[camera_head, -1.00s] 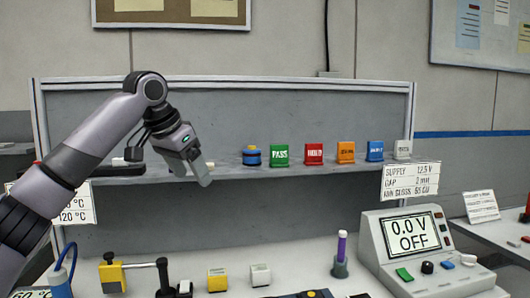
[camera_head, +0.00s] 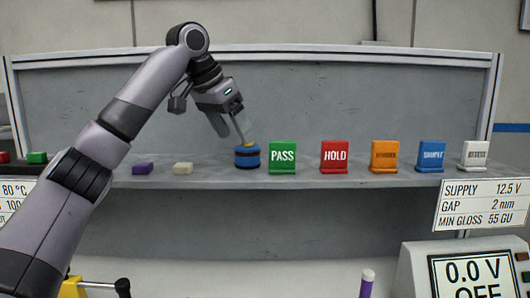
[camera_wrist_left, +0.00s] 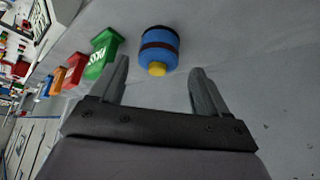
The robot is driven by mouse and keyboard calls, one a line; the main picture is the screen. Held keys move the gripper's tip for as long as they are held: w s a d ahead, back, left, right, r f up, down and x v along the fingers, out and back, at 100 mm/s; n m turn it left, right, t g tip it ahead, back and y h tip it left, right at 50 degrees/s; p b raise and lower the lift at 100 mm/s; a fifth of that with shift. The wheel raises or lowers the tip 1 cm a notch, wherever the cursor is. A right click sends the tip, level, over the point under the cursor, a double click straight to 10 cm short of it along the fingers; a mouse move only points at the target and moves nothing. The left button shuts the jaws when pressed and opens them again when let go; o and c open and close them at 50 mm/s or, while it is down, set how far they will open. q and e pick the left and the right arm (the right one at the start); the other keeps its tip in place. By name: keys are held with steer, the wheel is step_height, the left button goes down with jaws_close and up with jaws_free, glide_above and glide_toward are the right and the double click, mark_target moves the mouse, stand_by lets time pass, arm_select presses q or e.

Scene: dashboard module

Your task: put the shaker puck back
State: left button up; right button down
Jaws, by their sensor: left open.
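A blue round puck (camera_head: 247,158) with a dark band and a small yellow knob, which looks like the shaker puck, stands upright on the shelf (camera_head: 330,184), just left of the green PASS block (camera_head: 282,158). My left gripper (camera_head: 243,139) reaches down from the upper left, with its fingertips at the top of the puck. In the left wrist view the left gripper (camera_wrist_left: 160,68) is open and empty. The puck (camera_wrist_left: 159,46) shows just beyond and between its fingertips, with the yellow knob towards me. Contact cannot be told. My right gripper is not in view.
To the right of PASS stand a red HOLD block (camera_head: 334,157), an orange block (camera_head: 384,157), a blue block (camera_head: 430,157) and a white block (camera_head: 475,156).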

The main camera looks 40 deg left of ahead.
mark_target(247, 151)
arm_select(q)
steer(key=shift+w+f, duration=0.2)
steer(key=shift+w, duration=0.15)
steer(key=shift+p+x, duration=0.4)
steer(key=shift+x, duration=2.8)
steer(key=shift+w+r, duration=0.1)
steer(key=shift+w, duration=0.05)
steer(key=c, duration=1.3)
step_height(247, 151, up, 9)
steer(key=shift+d+r, duration=0.1)
steer(key=shift+r, duration=0.4)
